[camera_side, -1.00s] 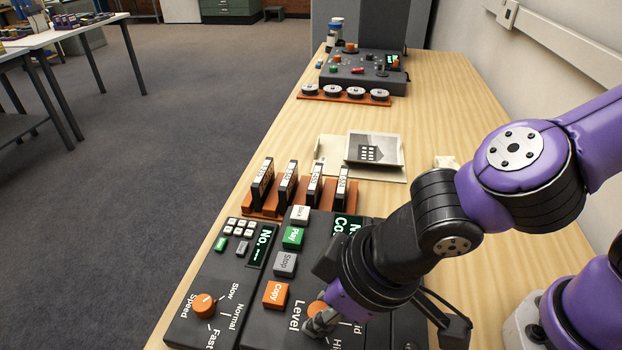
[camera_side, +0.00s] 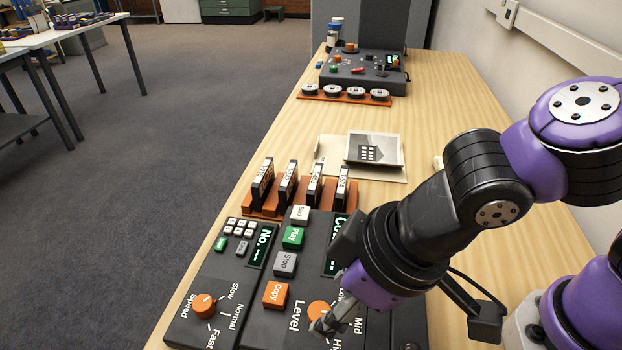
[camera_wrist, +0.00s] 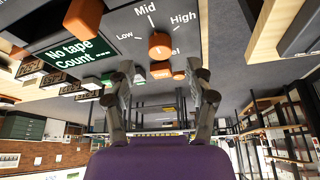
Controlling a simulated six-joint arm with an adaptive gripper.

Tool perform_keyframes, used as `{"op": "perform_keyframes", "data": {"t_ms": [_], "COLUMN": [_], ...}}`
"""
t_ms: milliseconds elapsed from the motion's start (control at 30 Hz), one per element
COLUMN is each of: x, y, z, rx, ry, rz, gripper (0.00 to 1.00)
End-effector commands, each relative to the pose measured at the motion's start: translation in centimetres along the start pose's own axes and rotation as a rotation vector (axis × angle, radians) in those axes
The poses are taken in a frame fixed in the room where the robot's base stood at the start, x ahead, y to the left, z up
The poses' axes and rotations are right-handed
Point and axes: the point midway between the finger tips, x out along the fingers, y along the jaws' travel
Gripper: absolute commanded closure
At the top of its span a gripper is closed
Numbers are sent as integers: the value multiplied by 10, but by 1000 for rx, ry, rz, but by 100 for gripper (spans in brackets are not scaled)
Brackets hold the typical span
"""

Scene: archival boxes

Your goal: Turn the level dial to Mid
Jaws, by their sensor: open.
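The level dial is an orange knob (camera_side: 319,309) on a dark control panel (camera_side: 258,318), beside the word Level. In the side view my gripper (camera_side: 325,325) is beside the dial and partly covers the High label.
An orange speed dial (camera_side: 204,305) and the Copy (camera_side: 275,294), Stop (camera_side: 285,263) and Play (camera_side: 293,237) buttons are nearby. A rack of tapes (camera_side: 300,210) stands behind the panel. A display (camera_wrist: 75,53) reads No tape.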

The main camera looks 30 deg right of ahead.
Motion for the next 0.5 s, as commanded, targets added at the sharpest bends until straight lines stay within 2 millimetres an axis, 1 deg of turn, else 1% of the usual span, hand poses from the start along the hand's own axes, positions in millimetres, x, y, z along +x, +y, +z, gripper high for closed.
{"op": "perform_keyframes", "data": {"t_ms": [33, 67, 233, 300, 400, 500], "x": [-14, -21, -54, -64, -74, -79], "y": [-2, -1, -1, 0, 0, 0], "z": [-2, -2, -17, -21, -25, -27], "rx": [-1, 0, 1, 1, 0, 0], "ry": [9, 9, 5, 4, 1, 0], "rz": [-7, -7, -4, -3, -3, -3], "gripper": [38, 38, 38, 38, 38, 38]}}
